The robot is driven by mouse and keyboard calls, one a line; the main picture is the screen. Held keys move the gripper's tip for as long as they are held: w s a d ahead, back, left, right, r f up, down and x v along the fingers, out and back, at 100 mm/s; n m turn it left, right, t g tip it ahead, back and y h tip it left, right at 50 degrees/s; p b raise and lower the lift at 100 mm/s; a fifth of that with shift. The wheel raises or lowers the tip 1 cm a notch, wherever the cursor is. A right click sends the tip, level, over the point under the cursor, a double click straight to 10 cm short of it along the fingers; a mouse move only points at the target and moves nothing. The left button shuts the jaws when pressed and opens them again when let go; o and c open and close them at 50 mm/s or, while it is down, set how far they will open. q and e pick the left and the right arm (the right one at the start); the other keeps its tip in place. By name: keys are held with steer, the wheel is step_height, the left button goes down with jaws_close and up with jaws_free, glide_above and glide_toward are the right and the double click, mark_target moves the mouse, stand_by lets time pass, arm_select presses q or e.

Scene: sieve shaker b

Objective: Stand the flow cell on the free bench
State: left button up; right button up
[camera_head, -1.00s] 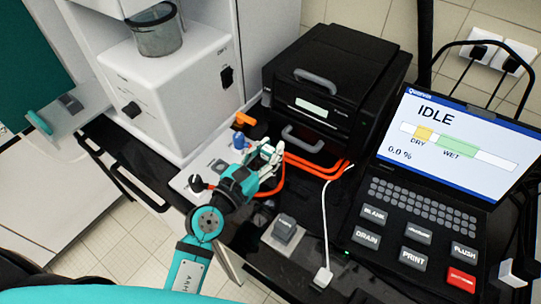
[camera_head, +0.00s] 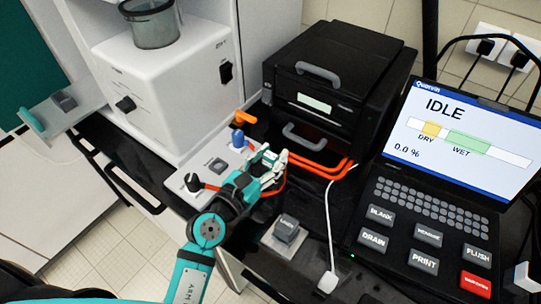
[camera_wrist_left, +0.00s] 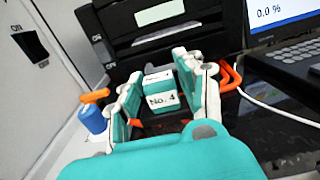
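My left gripper (camera_head: 272,160) is over the bench between the white control box and the black instrument. In the left wrist view its two teal-and-white fingers (camera_wrist_left: 160,72) are apart, one on each side of a small white-and-teal block (camera_wrist_left: 160,90) marked "No. 4". This block may be the flow cell; its lower end is hard to make out. A narrow dark gap shows beside the left finger, and I cannot see clear contact on either side. My right gripper is not in view.
The black instrument (camera_head: 335,75) stands behind the gripper, with orange tubing (camera_head: 320,170) in front. A blue-and-orange part (camera_wrist_left: 92,115) is left of the fingers. A grey button block (camera_head: 286,228), a white cable (camera_head: 329,230) and the IDLE console (camera_head: 430,190) are to the right. Dark bench shows between them.

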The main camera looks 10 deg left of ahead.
arm_select(q)
steer(key=shift+o, duration=0.8)
steer(key=shift+r, duration=0.2)
steer(key=b+v, duration=0.3)
steer(key=v, duration=0.9)
steer(key=shift+s+f, duration=0.1)
